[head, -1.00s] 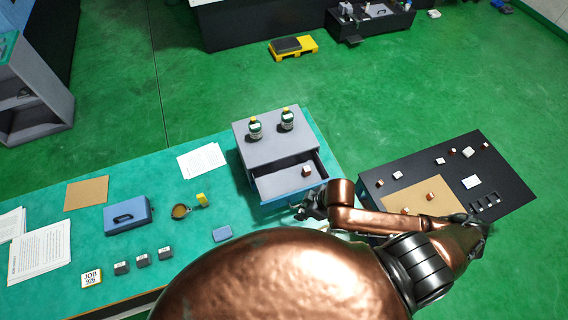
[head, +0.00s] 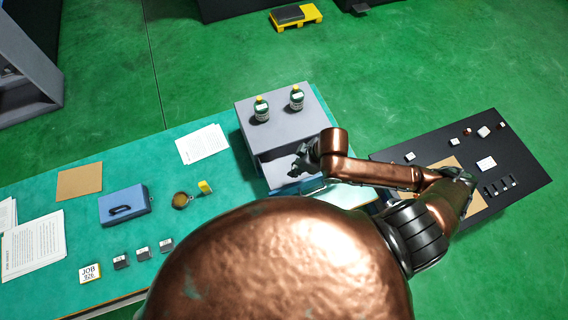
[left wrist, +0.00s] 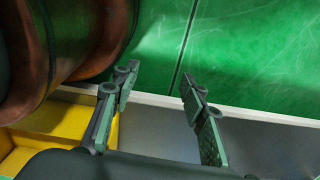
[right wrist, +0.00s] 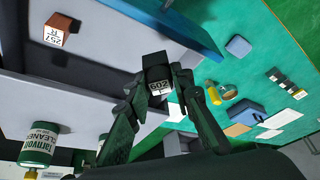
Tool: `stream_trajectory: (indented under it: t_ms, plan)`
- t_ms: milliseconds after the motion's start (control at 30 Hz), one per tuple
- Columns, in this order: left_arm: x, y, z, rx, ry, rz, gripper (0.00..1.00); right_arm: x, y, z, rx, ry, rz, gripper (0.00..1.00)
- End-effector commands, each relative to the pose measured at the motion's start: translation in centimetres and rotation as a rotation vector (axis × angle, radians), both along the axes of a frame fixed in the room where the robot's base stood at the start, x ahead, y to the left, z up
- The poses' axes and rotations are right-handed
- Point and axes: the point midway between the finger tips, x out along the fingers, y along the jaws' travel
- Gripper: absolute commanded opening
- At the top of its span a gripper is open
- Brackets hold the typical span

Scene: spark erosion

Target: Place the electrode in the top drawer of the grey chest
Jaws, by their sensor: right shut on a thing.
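The grey chest (head: 285,125) stands on the teal bench with its top drawer (head: 275,172) pulled open. My right gripper (head: 299,165) is over the open drawer in the head view. A copper-coloured block (right wrist: 60,28) with a white label lies on the grey drawer floor, apart from the held electrode. My left gripper (left wrist: 162,105) is open and empty in the left wrist view; it is out of the head view.
Two green bottles (head: 262,108) (head: 297,98) stand on the chest top. A blue box (head: 124,204), papers (head: 202,143), a round brown-topped item (head: 181,201) and small dark blocks (head: 121,262) lie on the bench. A black table (head: 510,160) with small parts is to the right.

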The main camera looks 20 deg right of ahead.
Motion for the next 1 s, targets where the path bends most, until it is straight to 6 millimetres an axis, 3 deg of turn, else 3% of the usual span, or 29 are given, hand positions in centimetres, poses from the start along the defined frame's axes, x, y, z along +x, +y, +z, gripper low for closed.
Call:
stream_trajectory:
  t_ms: [33,300,467,567,733,1000]
  plan:
    - [0.1,0.0,-1.6,0.000,-0.001,-0.001,0.40,0.7,-0.1,-0.9,-0.003,-0.004,0.001,0.00]
    - [2.4,-0.1,-5.8,-0.001,-0.030,-0.007,0.40,3.3,0.1,-2.0,-0.003,-0.005,0.003,0.00]
    - [2.5,-0.1,-8.3,-0.001,-0.030,-0.008,0.40,4.5,0.1,-2.5,-0.004,-0.004,0.002,0.00]
    - [2.2,-0.1,-9.8,-0.002,-0.025,-0.008,0.40,6.2,0.2,-4.7,-0.002,0.001,0.001,0.00]
    - [1.5,0.0,-9.2,-0.001,-0.017,-0.005,0.40,8.1,0.3,-6.4,-0.001,0.001,0.000,0.00]
    - [1.2,0.1,-9.3,0.001,-0.013,-0.005,0.40,9.3,0.4,-7.9,0.000,0.001,0.000,0.00]
